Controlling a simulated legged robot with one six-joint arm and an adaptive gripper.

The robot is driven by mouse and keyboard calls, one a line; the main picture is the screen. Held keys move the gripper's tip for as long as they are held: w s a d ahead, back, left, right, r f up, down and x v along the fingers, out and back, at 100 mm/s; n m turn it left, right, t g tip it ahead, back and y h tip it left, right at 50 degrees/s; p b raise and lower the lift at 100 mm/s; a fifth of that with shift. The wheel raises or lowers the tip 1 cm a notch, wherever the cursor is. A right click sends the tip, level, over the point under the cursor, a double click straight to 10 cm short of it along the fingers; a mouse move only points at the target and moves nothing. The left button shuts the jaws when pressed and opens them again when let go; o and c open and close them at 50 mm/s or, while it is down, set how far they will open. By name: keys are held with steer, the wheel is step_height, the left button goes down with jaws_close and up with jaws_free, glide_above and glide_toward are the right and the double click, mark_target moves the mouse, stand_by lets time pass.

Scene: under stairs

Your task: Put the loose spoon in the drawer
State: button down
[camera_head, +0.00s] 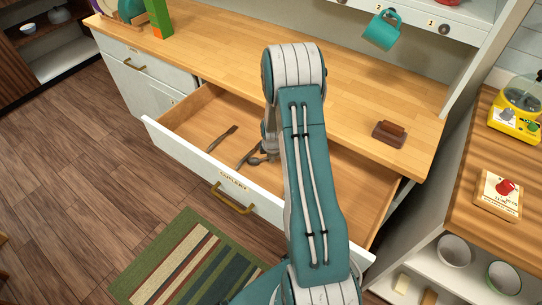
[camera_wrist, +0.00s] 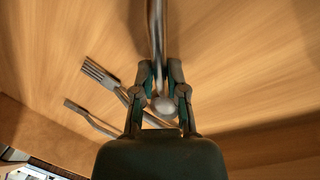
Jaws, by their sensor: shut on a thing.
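The cutlery drawer (camera_head: 190,158) under the wooden counter is pulled open, with a label on its front. My gripper (camera_wrist: 163,90) is low inside the drawer, mostly hidden behind my arm in the head view. In the wrist view it is shut on the spoon (camera_wrist: 157,30), a slim metal piece running up out of the jaws, with a rounded grey part between the fingers. Whether the spoon touches the drawer floor I cannot tell. A fork (camera_wrist: 100,72) and another utensil (camera_wrist: 90,118) lie left of the jaws. The head view shows a utensil (camera_head: 222,138) at the drawer's left.
A brown block-like object (camera_head: 390,132) sits on the counter (camera_head: 345,110) at right. A teal mug (camera_head: 381,30) hangs above. A green block (camera_head: 159,18) stands at the back left. A yellow appliance (camera_head: 517,108) is on the right-hand surface. A striped rug (camera_head: 190,262) lies before the drawer.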

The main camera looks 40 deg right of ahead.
steer(key=shift+f, duration=0.15)
steer(key=c, duration=0.6)
jaws_free()
steer(key=v, duration=1.1)
steer(key=shift+r, duration=0.4)
steer(key=shift+a, duration=0.1)
